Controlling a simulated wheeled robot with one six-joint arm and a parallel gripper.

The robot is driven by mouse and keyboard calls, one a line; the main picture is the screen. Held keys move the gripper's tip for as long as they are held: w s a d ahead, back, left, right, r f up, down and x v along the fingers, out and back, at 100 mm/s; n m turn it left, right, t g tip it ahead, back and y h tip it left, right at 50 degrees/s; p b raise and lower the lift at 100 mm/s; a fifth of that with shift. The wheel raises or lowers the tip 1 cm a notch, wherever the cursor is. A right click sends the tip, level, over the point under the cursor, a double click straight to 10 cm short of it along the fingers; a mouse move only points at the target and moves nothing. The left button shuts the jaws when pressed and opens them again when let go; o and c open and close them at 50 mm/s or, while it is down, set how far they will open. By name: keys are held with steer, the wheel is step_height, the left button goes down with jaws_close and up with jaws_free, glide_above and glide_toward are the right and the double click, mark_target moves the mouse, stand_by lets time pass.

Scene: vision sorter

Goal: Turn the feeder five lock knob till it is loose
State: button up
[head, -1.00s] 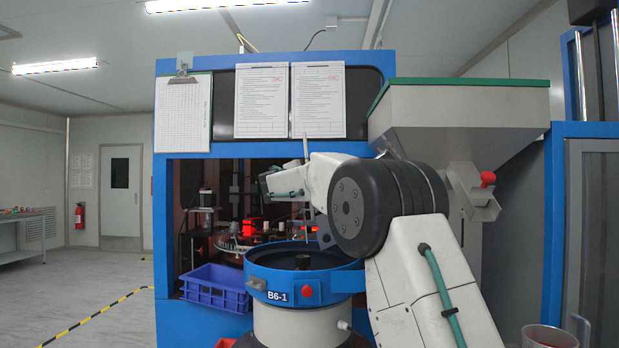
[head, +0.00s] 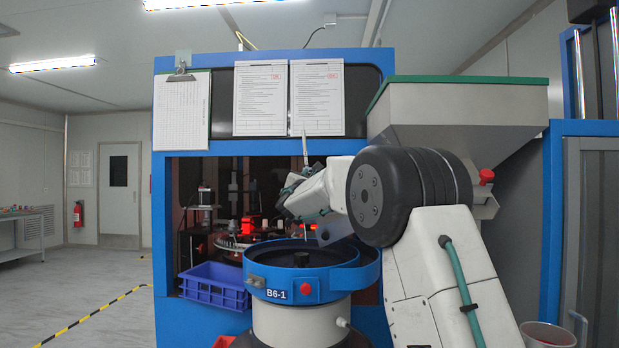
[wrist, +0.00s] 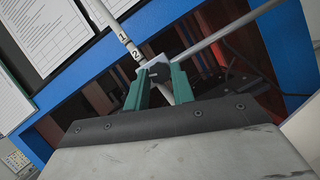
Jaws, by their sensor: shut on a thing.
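In the wrist view, my gripper (wrist: 160,80) has its two green fingers shut on a small dark knob (wrist: 158,73) at a pale grey clamp block. The block sits where thin pale rods (wrist: 205,42) meet. One rod carries bands marked 1 and 2 (wrist: 131,48). The fingers hide part of the knob, so I cannot tell how tight it is. No "five" marking is readable. In the head view, a thin upright rod (head: 305,150) stands above the blue bowl feeder (head: 327,286), marked B6-1.
A grey hopper (head: 460,115) with a red knob (head: 486,176) on its chute stands right of the bowl, close behind my arm. A blue crate (head: 213,283) is at the left. Paper sheets (head: 318,98) hang on the blue machine frame.

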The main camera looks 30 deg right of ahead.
steer(key=shift+n+t+y, duration=0.4)
steer(key=shift+n+t, duration=0.1)
steer(key=shift+n, duration=0.7)
steer(key=shift+r, duration=0.1)
steer(key=o, duration=1)
steer(key=shift+v, duration=3.9)
